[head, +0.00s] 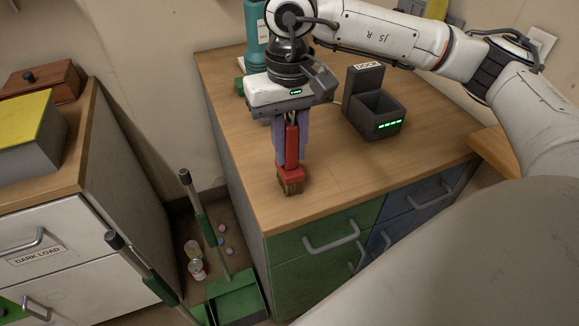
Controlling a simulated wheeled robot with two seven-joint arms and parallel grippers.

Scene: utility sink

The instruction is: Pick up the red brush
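The red brush (291,176) is upright over the wooden counter, with its red handle pointing up and its tan bristles down. The bristles are at the counter's surface near its front left; I cannot tell whether they touch it. My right gripper (291,150) points down from above, with its purple fingers on either side of the brush handle. The fingers appear closed against the handle. The upper end of the handle is hidden by the gripper body. My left gripper is not in view.
A grey dock (375,112) with green lights stands right of the brush. A teal bottle (256,40) stands behind my gripper. A left cabinet (62,250) holds boxes. The counter's front right is clear.

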